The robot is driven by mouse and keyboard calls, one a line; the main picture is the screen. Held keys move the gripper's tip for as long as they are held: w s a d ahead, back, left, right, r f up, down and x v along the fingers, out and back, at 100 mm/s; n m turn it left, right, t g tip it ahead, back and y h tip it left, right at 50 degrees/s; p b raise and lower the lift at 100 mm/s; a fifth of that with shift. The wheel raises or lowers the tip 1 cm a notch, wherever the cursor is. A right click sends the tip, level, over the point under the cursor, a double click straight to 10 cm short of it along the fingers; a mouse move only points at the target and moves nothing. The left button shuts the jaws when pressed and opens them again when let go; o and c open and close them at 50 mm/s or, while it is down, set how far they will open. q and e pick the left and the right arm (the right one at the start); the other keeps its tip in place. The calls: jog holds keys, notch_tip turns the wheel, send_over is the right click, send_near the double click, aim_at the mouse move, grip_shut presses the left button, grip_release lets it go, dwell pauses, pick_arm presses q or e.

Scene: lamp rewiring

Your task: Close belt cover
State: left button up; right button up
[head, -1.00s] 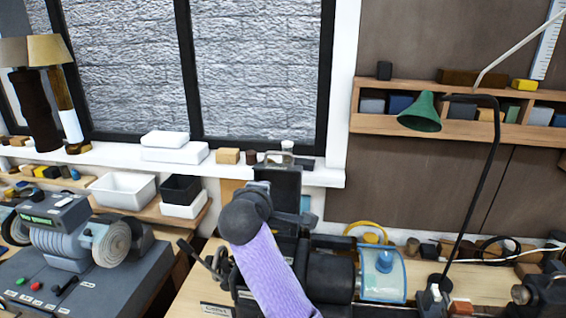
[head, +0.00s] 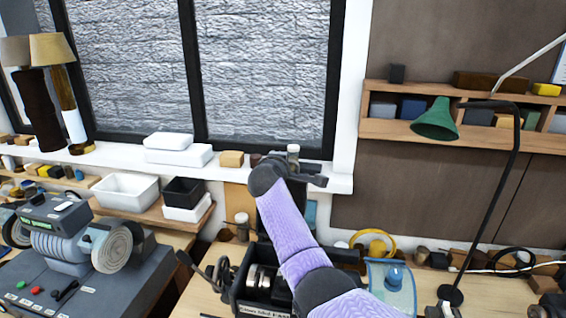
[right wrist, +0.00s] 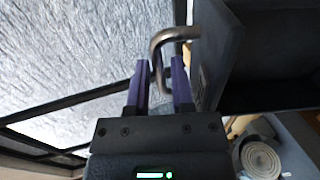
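The belt cover (head: 265,219) stands upright and open at the back of the belt housing (head: 262,308), partly hidden by my right arm. Metal pulleys (head: 262,279) show inside the housing. My right gripper (head: 314,172) is above the cover's top edge. In the right wrist view, the cover (right wrist: 218,50) is a dark panel with a bent metal handle (right wrist: 170,37). The handle's downward leg lies between the fingers of my right gripper (right wrist: 160,68), which are apart with a gap around it. My left gripper is not in view.
A grinder (head: 70,235) with a white buffing wheel stands at the left. A clear blue guard (head: 392,285) and a green lamp (head: 437,120) are at the right. White boxes (head: 178,152) sit on the sill behind. The window is close behind my right gripper.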

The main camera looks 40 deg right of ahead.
jog(key=shift+d, duration=0.1)
grip_shut()
dwell(1.3)
